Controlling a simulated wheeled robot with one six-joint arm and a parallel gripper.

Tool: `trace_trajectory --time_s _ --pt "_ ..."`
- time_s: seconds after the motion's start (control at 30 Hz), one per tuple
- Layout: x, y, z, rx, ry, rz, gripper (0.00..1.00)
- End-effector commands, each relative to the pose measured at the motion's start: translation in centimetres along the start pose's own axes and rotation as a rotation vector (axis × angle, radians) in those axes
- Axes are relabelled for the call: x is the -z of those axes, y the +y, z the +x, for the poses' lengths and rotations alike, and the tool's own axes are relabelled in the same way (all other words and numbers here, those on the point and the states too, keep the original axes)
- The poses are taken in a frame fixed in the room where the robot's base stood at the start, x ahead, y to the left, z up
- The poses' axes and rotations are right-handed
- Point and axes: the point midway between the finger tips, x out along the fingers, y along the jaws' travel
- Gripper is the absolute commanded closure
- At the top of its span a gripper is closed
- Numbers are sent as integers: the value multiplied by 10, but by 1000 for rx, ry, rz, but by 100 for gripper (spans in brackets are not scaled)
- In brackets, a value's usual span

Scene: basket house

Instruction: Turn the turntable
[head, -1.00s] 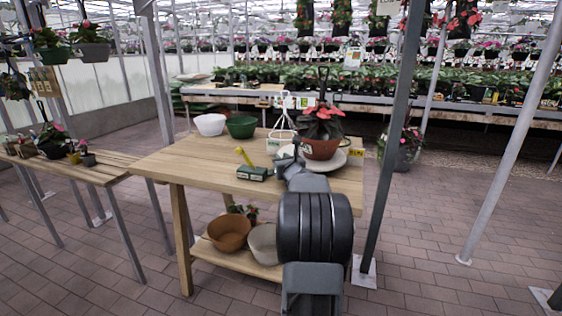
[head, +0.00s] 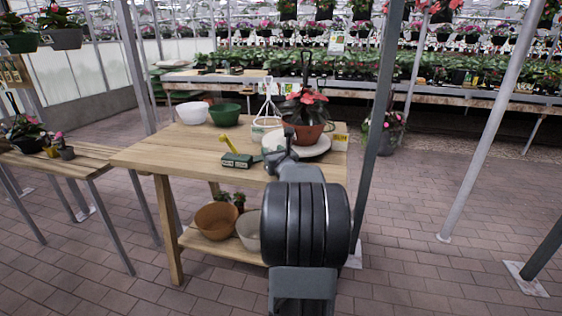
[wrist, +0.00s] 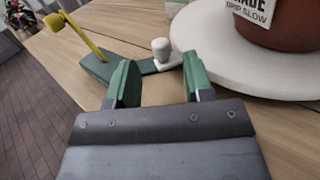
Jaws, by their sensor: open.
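The turntable is a round pale disc (head: 318,146) at the right end of the wooden table, with a brown pot of pink-red flowers (head: 303,132) standing on it. In the wrist view the disc (wrist: 245,75) and pot (wrist: 285,22) fill the upper right. A white peg (wrist: 161,50) stands on a green bar beside the disc. My gripper (wrist: 158,84) is open, its green-padded fingers over the table, pointing toward the peg, with nothing seen between them. In the head view my arm hides most of my gripper (head: 278,150).
A green block with a yellow lever (head: 236,158) lies left of my gripper. White (head: 193,113) and green (head: 225,114) bowls stand at the back of the table (head: 165,148). A dark post (head: 372,150) rises close on the right. The table's left front is clear.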

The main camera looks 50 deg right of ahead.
Motion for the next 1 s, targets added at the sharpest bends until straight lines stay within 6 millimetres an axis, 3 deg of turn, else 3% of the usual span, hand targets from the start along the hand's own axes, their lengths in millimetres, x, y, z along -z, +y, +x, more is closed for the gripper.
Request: trace_trajectory --time_s 0.2,0.4,0.9,1.0 --pt "-2 -1 -44 3 -1 0 53" --pt "-2 -1 -69 2 -1 0 53" --pt "0 0 -80 0 -1 1 53" --pt "0 4 -80 -13 3 -11 63"
